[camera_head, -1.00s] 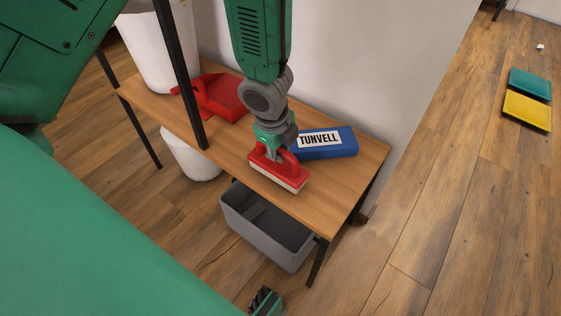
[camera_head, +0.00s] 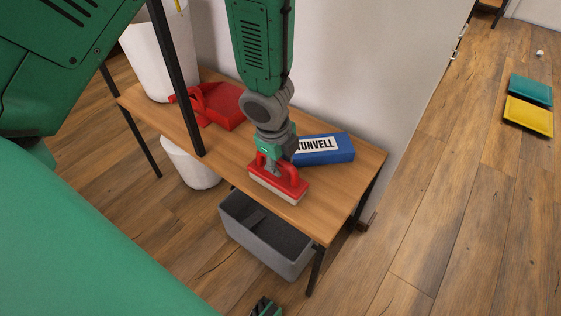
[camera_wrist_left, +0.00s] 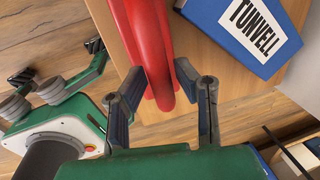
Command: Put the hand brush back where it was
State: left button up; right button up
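The hand brush (camera_head: 284,186) has a red body and handle with pale bristles below. It is at the front edge of the wooden shelf board (camera_head: 232,158), in front of the blue box; I cannot tell whether its bristles touch the board. My left gripper (camera_head: 270,164) is above it, pointing down. In the left wrist view, the fingers of my left gripper (camera_wrist_left: 160,72) close on both sides of the red handle (camera_wrist_left: 155,40). My right gripper (camera_head: 266,307) shows only partly at the bottom edge of the head view, and its fingers are unclear.
A blue TUNVELL box (camera_head: 335,153) lies right behind the brush. A red dustpan-like object (camera_head: 218,104) and a white bin (camera_head: 150,62) stand further left. A black post (camera_head: 176,75) rises at the shelf's front. A grey crate (camera_head: 262,238) stands below.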

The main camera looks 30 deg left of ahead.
aim_at(274, 180)
pick_arm(q)
notch_tip(274, 180, up, 11)
jog(key=s+a+p, duration=0.1)
jog(key=s+p, duration=0.1)
jog(key=p, duration=0.5)
jog(key=s+d+f+n+g+h, duration=0.2)
jog(key=s+d+f+n, duration=0.1)
jog(key=s+f+n, duration=0.8)
jog(key=s+a+f+n+y, duration=0.1)
jog(key=s+a+f+n, duration=0.1)
jog(key=s, duration=0.3)
jog(key=s+a+f+n+y, duration=0.1)
jog(key=s+a+f+n, duration=0.1)
jog(key=s+f+n, duration=0.1)
jog(key=shift+s+a+n+t, duration=0.35)
jog(key=shift+s+n, duration=0.5)
jog(key=shift+n, duration=0.35)
jog(key=shift+r+p, duration=0.2)
jog(key=shift+p, duration=0.1)
notch_tip(274, 180, up, 4)
jog(key=p, duration=0.4)
jog(key=shift+w, duration=0.1)
